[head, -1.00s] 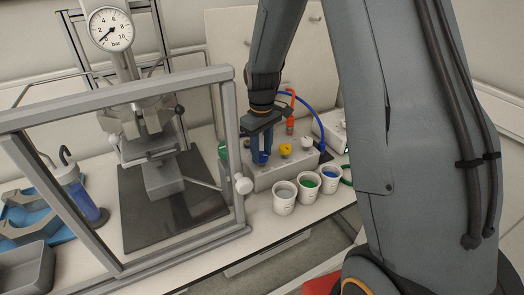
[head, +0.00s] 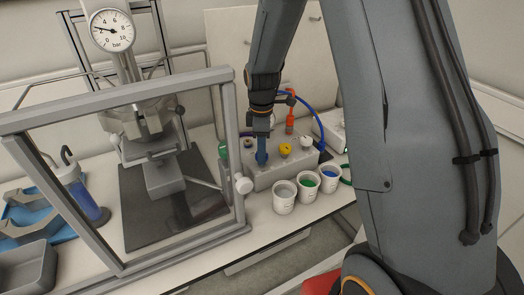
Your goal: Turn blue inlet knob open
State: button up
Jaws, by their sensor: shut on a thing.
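The blue inlet knob (head: 262,161) sits at the left of the front of a grey valve block (head: 262,181). My gripper (head: 261,154) points down over it, shut on the knob, and mostly hides it. The gripper is turned so that its fingers show narrow, one behind the other. The round pressure gauge (head: 112,30), marked in bar, stands on top of the reactor at the upper left. Its needle points left and slightly up, near 2.
A yellow knob (head: 285,149), a whitish knob (head: 306,142), a green knob (head: 223,152) and a red fitting (head: 290,118) are close by. White cups (head: 284,198) stand in front of the block. A grey frame (head: 232,150) stands to the left.

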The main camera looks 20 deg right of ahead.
jog(key=shift+w, duration=0.1)
dwell(0.3)
jog(key=o, duration=1.1)
jog(key=shift+c, duration=0.2)
jog(key=shift+r, duration=0.1)
jog(key=shift+r+b, duration=1.1)
jog(key=shift+r, duration=2.75)
